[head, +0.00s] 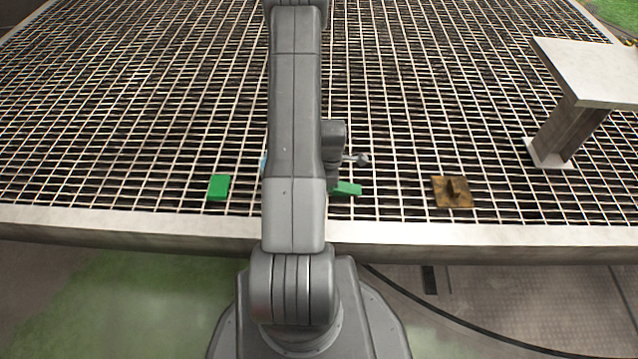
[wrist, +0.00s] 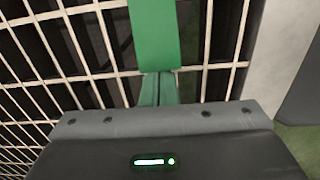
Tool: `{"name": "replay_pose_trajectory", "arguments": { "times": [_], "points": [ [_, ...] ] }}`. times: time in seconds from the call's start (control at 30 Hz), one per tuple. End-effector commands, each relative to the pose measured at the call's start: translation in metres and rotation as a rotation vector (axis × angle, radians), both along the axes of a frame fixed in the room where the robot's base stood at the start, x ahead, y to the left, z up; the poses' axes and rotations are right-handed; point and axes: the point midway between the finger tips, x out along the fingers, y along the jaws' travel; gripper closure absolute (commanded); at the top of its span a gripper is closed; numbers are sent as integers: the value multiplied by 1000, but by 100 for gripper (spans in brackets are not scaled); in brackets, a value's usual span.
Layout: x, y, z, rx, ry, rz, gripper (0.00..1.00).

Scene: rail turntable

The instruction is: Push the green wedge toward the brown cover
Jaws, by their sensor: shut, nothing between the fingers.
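A green piece (head: 347,188), which I take to be the wedge, lies on the grating just right of my arm, its left part hidden. In the wrist view the green piece (wrist: 155,35) is straight ahead of my gripper (wrist: 159,76). The fingers are shut and empty, with their tips at or very near its near edge; I cannot tell if they touch. The brown cover (head: 452,191), a square plate with an upright knob, lies farther right, with a clear gap from the green piece.
Another green block (head: 219,187) lies left of my arm. A small grey object (head: 357,159) shows behind the wedge; I cannot tell what it is. A grey stand (head: 568,125) rises at the right. The grating's pale front edge (head: 450,234) runs close by.

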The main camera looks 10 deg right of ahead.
Motion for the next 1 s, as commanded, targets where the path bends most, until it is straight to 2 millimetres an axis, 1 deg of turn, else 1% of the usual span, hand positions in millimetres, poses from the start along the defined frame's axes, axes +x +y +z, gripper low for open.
{"name": "replay_pose_trajectory", "arguments": {
  "times": [0.03,0.3,0.4,0.5,0.67,1.0],
  "points": [
    [-2,-12,-1,0,-1,-7,100],
    [-14,-68,-1,-1,-3,-7,100],
    [-18,-87,0,-1,-3,-6,100],
    [-21,-101,0,0,-2,-4,100],
    [-24,-111,0,0,-2,-1,100],
    [-24,-111,0,0,-1,0,100]
  ]
}}
